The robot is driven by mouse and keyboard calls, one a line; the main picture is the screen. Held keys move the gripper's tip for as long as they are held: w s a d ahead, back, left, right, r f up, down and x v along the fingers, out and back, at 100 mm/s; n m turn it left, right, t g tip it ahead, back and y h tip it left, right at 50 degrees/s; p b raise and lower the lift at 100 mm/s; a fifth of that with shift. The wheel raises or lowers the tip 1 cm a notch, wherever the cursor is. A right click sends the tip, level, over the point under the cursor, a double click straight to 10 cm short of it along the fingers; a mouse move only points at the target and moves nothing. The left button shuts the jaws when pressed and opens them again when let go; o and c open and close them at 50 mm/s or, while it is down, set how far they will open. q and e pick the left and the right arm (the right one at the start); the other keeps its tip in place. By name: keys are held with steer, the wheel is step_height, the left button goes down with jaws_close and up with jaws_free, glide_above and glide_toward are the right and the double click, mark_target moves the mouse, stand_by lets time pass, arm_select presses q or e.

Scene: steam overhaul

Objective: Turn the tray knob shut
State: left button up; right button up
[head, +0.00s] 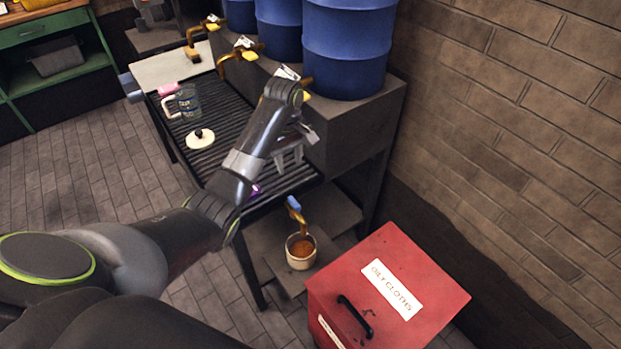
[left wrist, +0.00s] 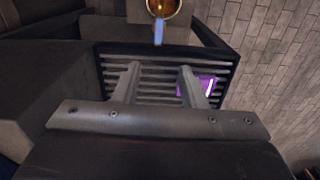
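The tray knob (head: 293,202) is a small blue handle on a brass tap at the near end of the slatted drip tray (head: 222,132). In the left wrist view the knob (left wrist: 158,32) shows at the top, beyond my fingertips. The tap's spout points down into a small pale cup (head: 301,262) holding brown liquid. Its orange-brown inside (left wrist: 162,7) is cut off by the wrist view's top edge. My left gripper (head: 288,160) is over the near part of the tray, apart from the knob. Its fingers (left wrist: 160,78) are open with nothing between them. My right gripper is not in view.
Blue barrels (head: 346,50) with brass taps stand along the tray's right side. A glass jug (head: 188,103) and a white lid (head: 200,138) are on the tray. A purple patch (left wrist: 197,86) shows at the slats. A red oily-cloths bin (head: 430,285) stands near the cup.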

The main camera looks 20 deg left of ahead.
mark_target(294, 201)
arm_select(q)
steer(key=f, duration=0.5)
steer(key=f+b, duration=0.1)
steer(key=f, duration=0.8)
steer(key=shift+d+f+b, duration=0.3)
steer(key=shift+b, duration=0.05)
steer(key=shift+f, duration=0.65)
jaws_close()
